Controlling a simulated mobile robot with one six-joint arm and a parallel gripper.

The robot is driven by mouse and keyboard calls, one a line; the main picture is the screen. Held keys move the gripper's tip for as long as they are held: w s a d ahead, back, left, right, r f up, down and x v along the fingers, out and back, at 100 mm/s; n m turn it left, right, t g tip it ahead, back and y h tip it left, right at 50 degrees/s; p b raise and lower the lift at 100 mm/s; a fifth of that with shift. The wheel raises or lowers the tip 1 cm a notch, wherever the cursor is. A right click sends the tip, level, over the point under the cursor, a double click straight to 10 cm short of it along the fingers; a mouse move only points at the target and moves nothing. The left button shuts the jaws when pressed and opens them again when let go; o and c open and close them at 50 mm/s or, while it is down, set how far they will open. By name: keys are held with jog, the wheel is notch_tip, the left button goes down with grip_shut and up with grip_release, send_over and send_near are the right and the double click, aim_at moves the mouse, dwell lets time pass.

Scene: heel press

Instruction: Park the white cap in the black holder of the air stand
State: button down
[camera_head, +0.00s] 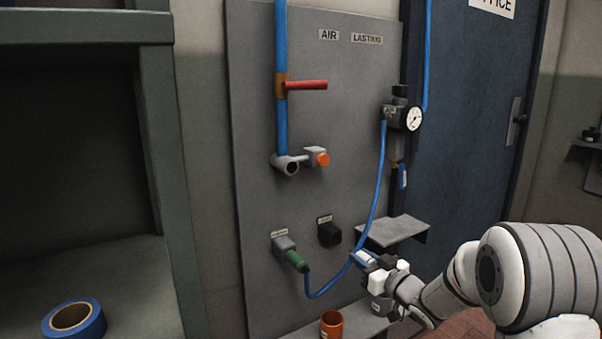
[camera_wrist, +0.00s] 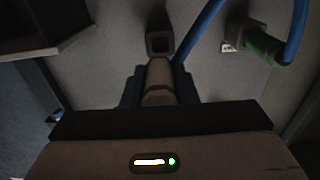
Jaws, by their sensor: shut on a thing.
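My gripper (camera_head: 364,258) is shut on the white cap (camera_head: 367,257), in front of the panel at the lower right in the head view. The wrist view shows the cap (camera_wrist: 159,78) as a pale cylinder between the dark blue fingers (camera_wrist: 160,91). The black holder (camera_head: 329,234) is a square block with a small label above it, low on the grey panel. Its square opening (camera_wrist: 160,42) shows just beyond the cap's far end in the wrist view. In the head view the cap is apart from the holder, to its lower right.
A green connector (camera_head: 297,261) with a blue hose (camera_head: 375,190) is left of the holder. The hose loops beneath the holder and up to the gauge (camera_head: 413,118). A grey shelf (camera_head: 396,231) juts out at the right. An orange cup (camera_head: 331,325) stands below.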

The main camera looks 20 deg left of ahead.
aim_at(351, 249)
jog(key=shift+x, duration=2.4)
jog(key=shift+x, duration=1.45)
dwell(0.5)
jog(key=c, duration=1.1)
grip_release()
jog(key=shift+o, duration=0.2)
jog(key=shift+d, duration=0.1)
